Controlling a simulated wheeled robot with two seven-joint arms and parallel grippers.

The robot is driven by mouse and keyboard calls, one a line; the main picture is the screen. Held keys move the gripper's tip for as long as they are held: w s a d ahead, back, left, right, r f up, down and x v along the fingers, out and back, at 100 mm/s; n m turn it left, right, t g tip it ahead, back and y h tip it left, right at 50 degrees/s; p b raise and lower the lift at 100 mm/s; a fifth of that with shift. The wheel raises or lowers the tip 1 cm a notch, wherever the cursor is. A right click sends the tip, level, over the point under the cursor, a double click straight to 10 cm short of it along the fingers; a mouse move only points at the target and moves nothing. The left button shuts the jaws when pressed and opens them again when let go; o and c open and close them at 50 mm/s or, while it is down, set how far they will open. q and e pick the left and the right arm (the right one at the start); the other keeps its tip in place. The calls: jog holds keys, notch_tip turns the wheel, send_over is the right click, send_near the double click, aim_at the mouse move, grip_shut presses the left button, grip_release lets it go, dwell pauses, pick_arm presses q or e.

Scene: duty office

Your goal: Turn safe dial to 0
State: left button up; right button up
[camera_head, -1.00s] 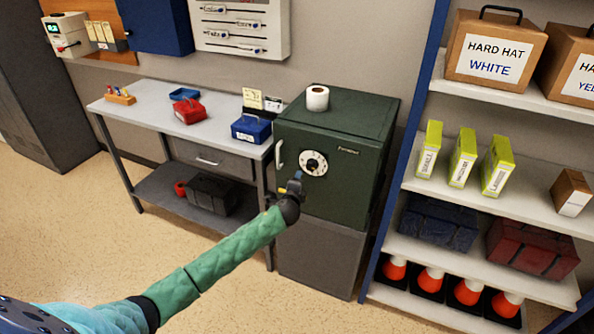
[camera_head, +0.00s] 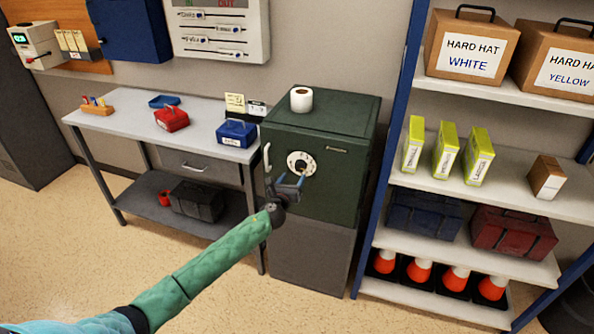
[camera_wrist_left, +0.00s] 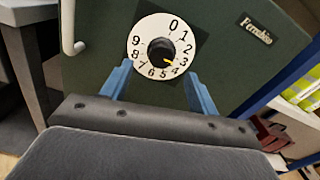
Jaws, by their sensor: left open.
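The dark green safe (camera_head: 340,150) stands on a grey cabinet in the middle of the head view. Its white dial (camera_head: 301,163) is on the front door, with a handle (camera_head: 267,160) to the left. My left gripper (camera_head: 286,186) is open in front of the door, just below the dial. In the wrist view its two blue fingers (camera_wrist_left: 158,85) are spread below the knob, with nothing between them. My right gripper is out of view.
A grey worktable (camera_head: 125,122) with red and blue boxes is to the left. A blue-framed shelf (camera_head: 500,185) with boxes and cones is close on the right. Open floor lies in front.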

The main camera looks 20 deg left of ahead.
aim_at(299, 168)
pick_arm(q)
jog(key=w, duration=0.4)
jog(key=shift+w+d+p, duration=0.1)
jog(key=shift+d+p, duration=0.15)
jog(key=shift+p, duration=0.05)
jog(key=shift+w+a, duration=0.1)
jog(key=shift+w, duration=0.75)
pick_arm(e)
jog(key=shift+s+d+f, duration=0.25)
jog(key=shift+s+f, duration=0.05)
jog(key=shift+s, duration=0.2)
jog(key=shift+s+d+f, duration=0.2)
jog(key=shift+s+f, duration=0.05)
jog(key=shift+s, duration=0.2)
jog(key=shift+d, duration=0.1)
pick_arm(q)
jog(key=shift+c, duration=1.3)
jog(key=c, duration=0.7)
